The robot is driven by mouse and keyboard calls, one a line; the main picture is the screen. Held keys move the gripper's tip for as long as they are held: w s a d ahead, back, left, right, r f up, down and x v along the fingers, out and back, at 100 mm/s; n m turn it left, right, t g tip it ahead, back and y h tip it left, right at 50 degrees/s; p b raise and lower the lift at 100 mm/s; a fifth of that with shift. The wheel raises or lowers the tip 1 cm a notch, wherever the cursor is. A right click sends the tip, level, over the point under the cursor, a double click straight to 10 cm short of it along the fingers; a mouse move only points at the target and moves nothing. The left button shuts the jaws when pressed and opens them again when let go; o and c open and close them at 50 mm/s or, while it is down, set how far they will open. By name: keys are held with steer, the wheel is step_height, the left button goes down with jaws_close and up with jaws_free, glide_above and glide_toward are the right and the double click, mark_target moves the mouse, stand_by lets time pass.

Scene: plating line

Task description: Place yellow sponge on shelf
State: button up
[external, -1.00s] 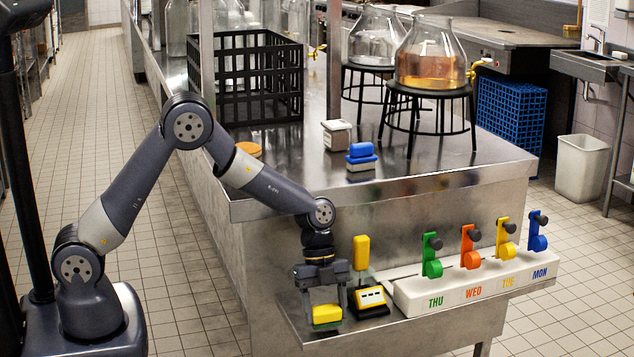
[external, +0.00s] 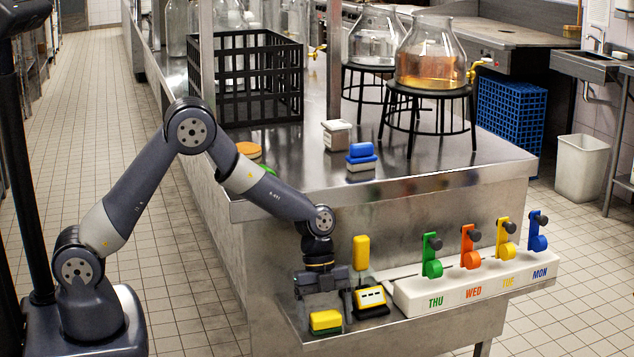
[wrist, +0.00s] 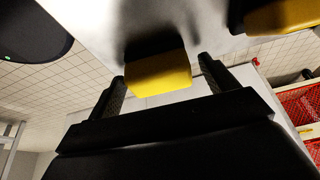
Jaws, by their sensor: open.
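The yellow sponge (external: 326,318), a yellow block with a dark base, rests on the low steel shelf (external: 398,338) at the front of the counter, near its left end. My gripper (external: 324,297) is open and empty just above and behind the sponge in the external view. In the wrist view the sponge (wrist: 158,76) shows between the two spread fingers, apart from them. One finger is hard to make out in the external view.
A black-and-yellow device (external: 371,300) with an upright yellow block (external: 361,252) stands close to the right of my gripper. A white rack (external: 470,285) with coloured levers fills the shelf's right side. The counter (external: 420,170) above holds a black crate (external: 255,85) and a blue-topped block (external: 361,155).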

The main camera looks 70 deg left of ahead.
steer(key=v, duration=0.8)
steer(key=shift+p, duration=0.4)
